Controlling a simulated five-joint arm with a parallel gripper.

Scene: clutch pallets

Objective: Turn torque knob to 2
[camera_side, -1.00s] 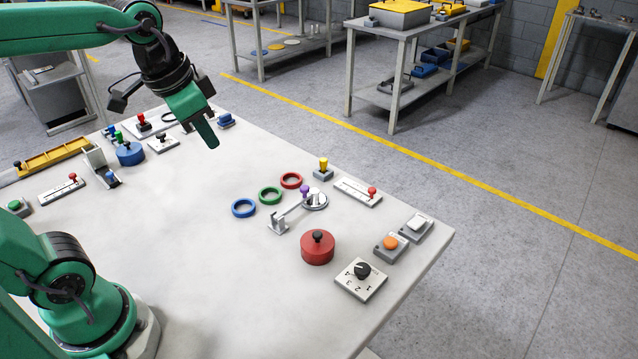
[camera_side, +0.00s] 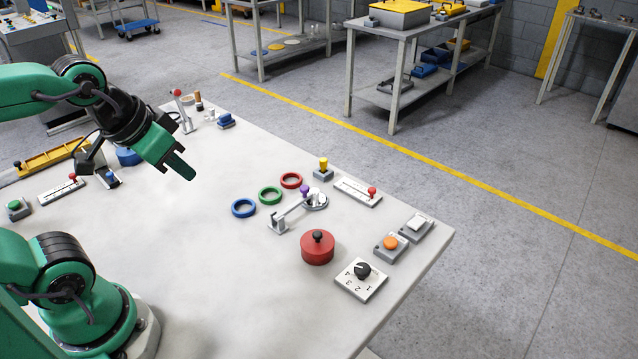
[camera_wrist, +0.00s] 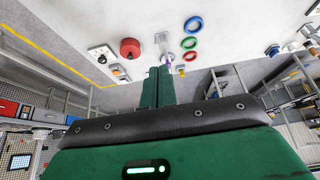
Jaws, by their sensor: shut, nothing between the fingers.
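The torque knob (camera_side: 362,269) is a black dial on a white square plate (camera_side: 351,288) near the table's front right corner. The plate carries printed numbers from 1 to 4; which one the dial points at is too small to tell. The knob also shows in the wrist view (camera_wrist: 102,58), at the upper left. My gripper (camera_side: 188,172) is green, shut and empty, above the left part of the table, well away from the knob. In the wrist view my fingers (camera_wrist: 158,72) are together.
A red canister with a black top (camera_side: 318,247) stands just behind the knob plate. An orange button box (camera_side: 390,243) and a white switch (camera_side: 417,223) are to its right. Blue, green and red rings (camera_side: 270,195) and a purple-knobbed lever (camera_side: 304,190) lie mid-table.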

